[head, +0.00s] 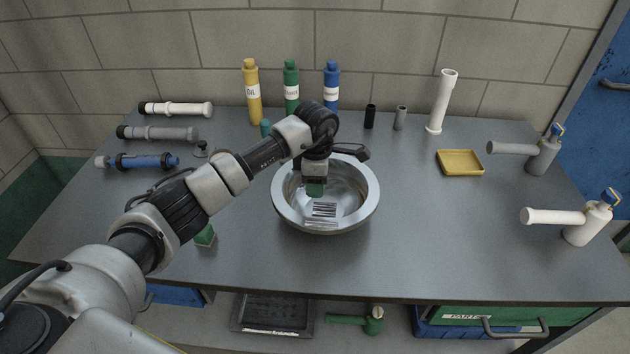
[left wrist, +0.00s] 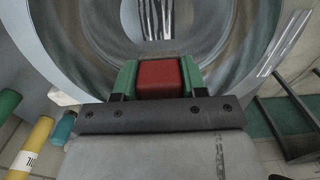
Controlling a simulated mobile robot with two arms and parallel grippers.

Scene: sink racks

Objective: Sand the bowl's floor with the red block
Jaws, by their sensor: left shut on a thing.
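The metal bowl (head: 362,205) stands on the grey table in the middle of the head view, and its wide inside fills much of the left wrist view (left wrist: 225,70). My left gripper (head: 315,188) points down inside the bowl's rim. In the left wrist view its green fingers (left wrist: 155,82) are shut on the red block (left wrist: 160,78), one on each side. The red block does not show in the head view. Bright streaks show on the bowl's floor. I cannot tell whether the block touches the floor. My right gripper is not in view.
A yellow bottle (head: 252,92), a green bottle (head: 291,86) and a blue bottle (head: 331,84) stand behind the bowl. A yellow tray (head: 460,163) lies right of it. A green block (head: 205,236) sits left, near my arm.

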